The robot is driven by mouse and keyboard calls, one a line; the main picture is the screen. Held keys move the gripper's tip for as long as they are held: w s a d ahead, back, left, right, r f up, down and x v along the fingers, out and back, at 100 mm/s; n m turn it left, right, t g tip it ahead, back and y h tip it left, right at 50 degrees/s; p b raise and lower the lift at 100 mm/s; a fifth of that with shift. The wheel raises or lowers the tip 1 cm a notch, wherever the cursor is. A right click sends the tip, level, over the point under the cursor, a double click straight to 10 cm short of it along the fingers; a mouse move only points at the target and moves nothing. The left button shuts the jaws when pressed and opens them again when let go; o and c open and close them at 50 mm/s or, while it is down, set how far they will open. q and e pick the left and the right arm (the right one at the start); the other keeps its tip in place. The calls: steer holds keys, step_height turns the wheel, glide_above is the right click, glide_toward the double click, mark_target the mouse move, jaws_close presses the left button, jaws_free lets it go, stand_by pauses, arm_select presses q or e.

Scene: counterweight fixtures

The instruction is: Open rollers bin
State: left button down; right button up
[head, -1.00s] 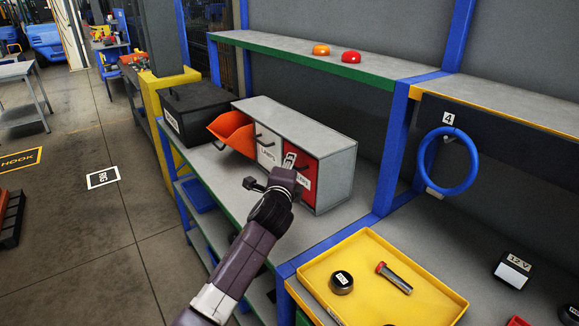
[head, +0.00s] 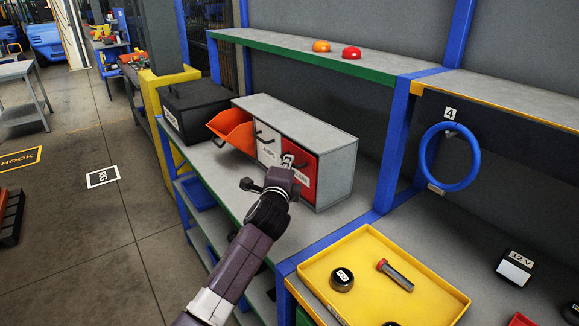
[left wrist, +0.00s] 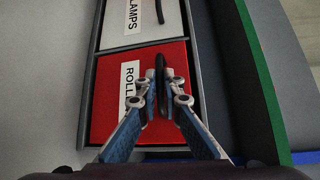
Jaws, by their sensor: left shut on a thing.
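The rollers bin (head: 308,163) is the red one at the right end of a grey cabinet, with a white label on its front. It looks closed, its front about level with the cabinet edge. In the left wrist view its red front (left wrist: 108,77) carries a partly hidden label starting "ROLL". My left gripper (head: 287,161) is at this front. Its fingers (left wrist: 169,78) are shut on the bin's dark handle (left wrist: 178,66). My right gripper is not in view.
The white clamps bin (head: 267,154) beside it is closed. An orange bin (head: 232,128) at the cabinet's left is tipped open. A black box (head: 197,103) stands further left. A yellow tray (head: 365,255) lies to the right. The shelf in front of the cabinet is mostly clear.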

arm_select(q)
steer(key=shift+s+a+f+n+t+b, duration=0.45)
steer(key=shift+s+a+f+b, duration=0.3)
steer(key=shift+a+f+b, duration=0.55)
steer(key=shift+s+a+f+n+t+b, duration=0.45)
steer(key=shift+s+a+f+b, duration=0.45)
steer(key=shift+b, duration=0.85)
steer(key=shift+s+a+f+n+t+b, duration=0.45)
steer(key=shift+s+a+f+b, duration=0.35)
steer(key=shift+f+b, duration=0.6)
steer(key=shift+w+a+r, duration=0.1)
steer(key=shift+w, duration=0.05)
